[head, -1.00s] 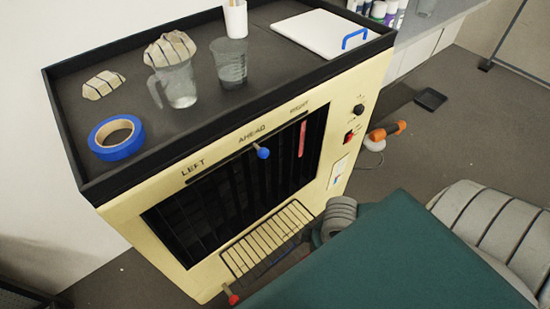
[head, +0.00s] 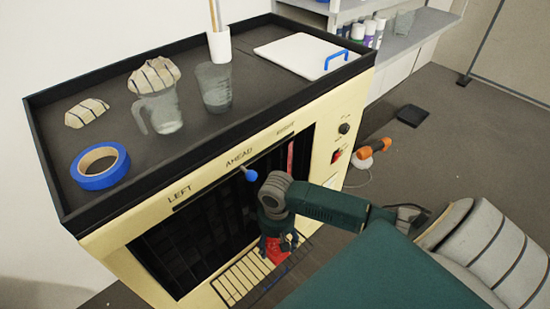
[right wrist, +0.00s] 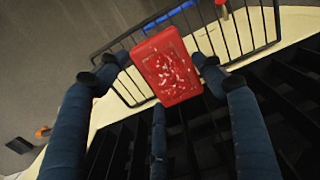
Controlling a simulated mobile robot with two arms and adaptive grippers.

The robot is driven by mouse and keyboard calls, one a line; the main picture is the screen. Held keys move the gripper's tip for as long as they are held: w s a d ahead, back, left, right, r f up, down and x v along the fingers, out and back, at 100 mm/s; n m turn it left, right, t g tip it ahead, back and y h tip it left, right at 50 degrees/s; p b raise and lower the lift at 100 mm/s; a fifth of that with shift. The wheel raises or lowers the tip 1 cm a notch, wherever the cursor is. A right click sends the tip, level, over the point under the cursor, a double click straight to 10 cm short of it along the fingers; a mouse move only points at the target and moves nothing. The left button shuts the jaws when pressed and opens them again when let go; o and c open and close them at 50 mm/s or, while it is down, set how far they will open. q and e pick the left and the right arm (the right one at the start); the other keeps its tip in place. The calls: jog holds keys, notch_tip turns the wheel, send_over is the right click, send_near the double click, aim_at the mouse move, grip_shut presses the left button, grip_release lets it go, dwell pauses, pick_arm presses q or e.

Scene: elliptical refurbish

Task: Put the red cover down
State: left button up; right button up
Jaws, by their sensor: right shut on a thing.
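My right gripper (head: 276,243) hangs fingers-down in front of the cream machine's dark opening (head: 190,245), above the wire rack (head: 240,286). It is shut on the red cover (head: 279,252). In the right wrist view the red cover (right wrist: 168,68) is a flat red rectangle with pale specks, between the fingers of the right gripper (right wrist: 157,73). The rack bars (right wrist: 250,28) lie behind it. I cannot tell whether the cover touches the rack. My left gripper is not in view.
A blue-knobbed lever (head: 251,175) sticks out just above my right gripper. The machine top holds blue tape (head: 101,180), a clear jug (head: 163,115), a beaker (head: 214,88), a white cup (head: 219,46) and a white board (head: 300,46). An orange tool (head: 373,148) lies on the floor.

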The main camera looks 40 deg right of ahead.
aim_at(276, 245)
notch_tip(276, 245, down, 4)
jog(key=shift+w+r, duration=0.1)
jog(key=shift+r, duration=0.1)
notch_tip(276, 245, down, 3)
jog(key=shift+r+b, duration=0.2)
jog(key=shift+b, duration=0.1)
jog(key=shift+w+f, duration=0.25)
jog(key=shift+f, duration=0.15)
jog(key=o, duration=1.4)
jog(key=shift+f, duration=0.1)
jog(key=shift+c, duration=0.2)
notch_tip(276, 245, up, 12)
jog(key=shift+r+p, duration=0.15)
jog(key=shift+p, duration=0.6)
jog(key=shift+s, duration=0.15)
